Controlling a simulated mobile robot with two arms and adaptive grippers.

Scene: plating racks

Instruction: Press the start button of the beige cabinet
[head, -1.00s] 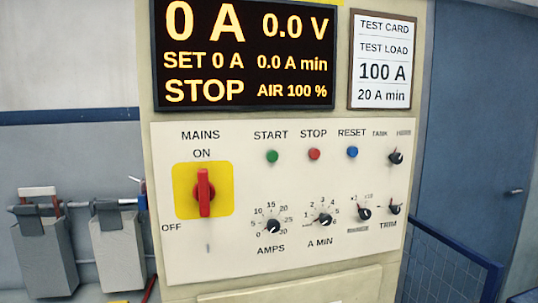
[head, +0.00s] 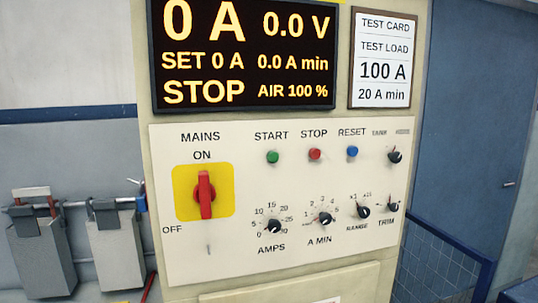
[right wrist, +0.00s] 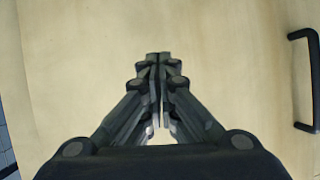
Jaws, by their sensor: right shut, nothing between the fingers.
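The beige cabinet (head: 365,285) fills the middle of the head view. Its green start button (head: 272,157) sits under the START label on the white panel (head: 180,270), left of the red stop button (head: 314,154) and the blue reset button (head: 352,152). The red mains switch (head: 205,194) stands vertical on a yellow plate. The display (head: 240,55) reads STOP, 0 A and 0.0 V. In the right wrist view my right gripper (right wrist: 158,58) is shut and empty, in front of a plain beige surface (right wrist: 90,50). Neither gripper shows in the head view.
Small knobs, including the amps knob (head: 272,227), sit below the buttons. Grey containers (head: 117,245) hang on a rail at the left. A blue mesh barrier (head: 440,262) stands at the right. A black handle (right wrist: 303,80) shows at the right of the wrist view.

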